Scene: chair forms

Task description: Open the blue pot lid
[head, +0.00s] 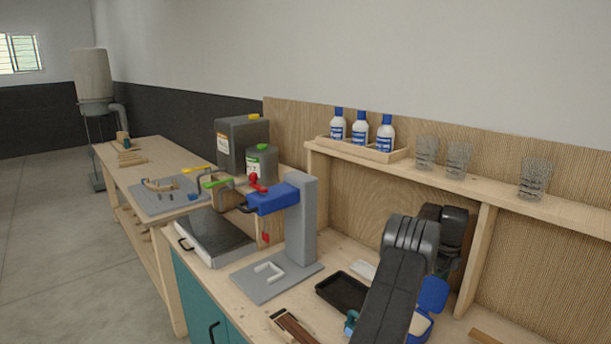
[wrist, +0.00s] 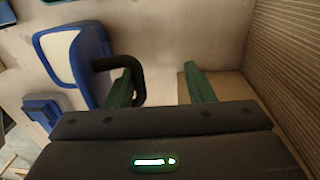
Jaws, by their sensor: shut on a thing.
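The blue pot (head: 420,323) stands on the bench, partly hidden by my dark arm, with a pale inside showing. Its blue lid (head: 433,293) appears raised and tilted above it. In the wrist view, a blue part with a white face (wrist: 75,55) lies at the left, and a black looped handle (wrist: 128,66) juts from its right side. My gripper (wrist: 160,88) has green fingers, the left one at the handle's loop. It is shut on the handle, though the exact contact is partly hidden. The head view hides my fingers behind the arm.
A black tray (head: 343,292) lies left of my arm. A grey stand with a blue clamp (head: 272,199) rises farther left. A shelf above holds white-and-blue bottles (head: 360,130) and clear glasses (head: 458,158). The wood back wall (wrist: 290,60) is close on the right.

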